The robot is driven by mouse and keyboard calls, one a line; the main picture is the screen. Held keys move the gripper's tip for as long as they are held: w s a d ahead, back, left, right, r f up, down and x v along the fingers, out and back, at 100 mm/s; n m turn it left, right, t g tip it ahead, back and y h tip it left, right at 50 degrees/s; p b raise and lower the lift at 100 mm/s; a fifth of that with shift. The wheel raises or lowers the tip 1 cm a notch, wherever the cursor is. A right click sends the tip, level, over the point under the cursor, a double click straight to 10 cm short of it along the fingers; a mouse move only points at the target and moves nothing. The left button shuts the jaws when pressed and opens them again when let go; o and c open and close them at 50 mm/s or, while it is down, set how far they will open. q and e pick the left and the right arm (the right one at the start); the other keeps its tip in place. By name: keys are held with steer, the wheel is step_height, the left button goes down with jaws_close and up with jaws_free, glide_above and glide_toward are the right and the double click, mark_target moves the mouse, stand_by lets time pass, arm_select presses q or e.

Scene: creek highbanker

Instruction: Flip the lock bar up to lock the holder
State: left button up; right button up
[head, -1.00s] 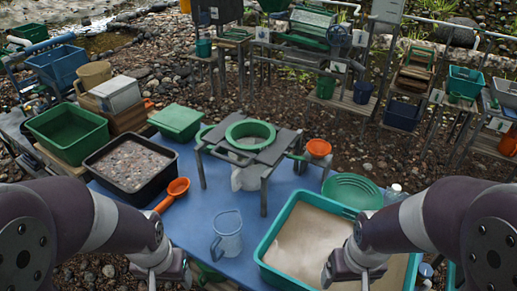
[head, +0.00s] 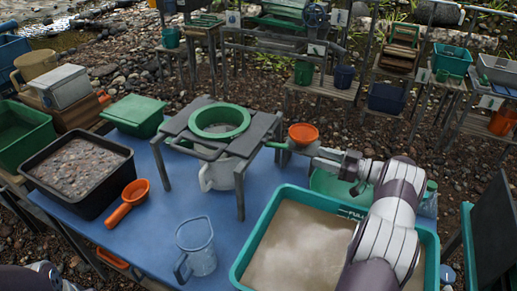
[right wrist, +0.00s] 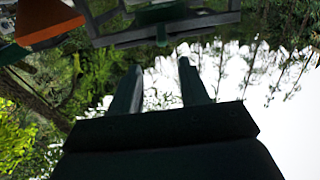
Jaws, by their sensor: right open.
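The holder is a grey stand (head: 262,128) with a green ring (head: 220,119) on its top, standing on the blue table. A thin grey-green bar (head: 196,152) runs low along its front left edge; it looks like the lock bar, but I cannot be sure. A short green piece (head: 277,146) shows at the holder's right side. My right gripper (head: 291,149) is open beside that side, under the orange funnel (head: 303,132). In the right wrist view my open fingers (right wrist: 160,66) point towards a grey frame (right wrist: 185,30), with nothing between them. My left gripper is out of view.
A teal tub (head: 246,252) of sandy water stands below my right arm. A clear jug (head: 197,247), an orange scoop (head: 128,202) and a black tray of gravel (head: 108,200) lie left of it. A white jug (head: 216,176) stands under the holder.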

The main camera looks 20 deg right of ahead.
mark_target(288, 147)
steer(key=p+x, duration=0.2)
steer(key=x, duration=0.9)
steer(key=shift+w+a+r+p, duration=0.1)
steer(key=shift+a+r+p, duration=0.1)
steer(key=shift+a+p, duration=0.15)
steer(key=shift+w+a+f, duration=0.1)
steer(key=shift+w+a, duration=0.1)
steer(key=shift+w, duration=0.15)
jaws_close()
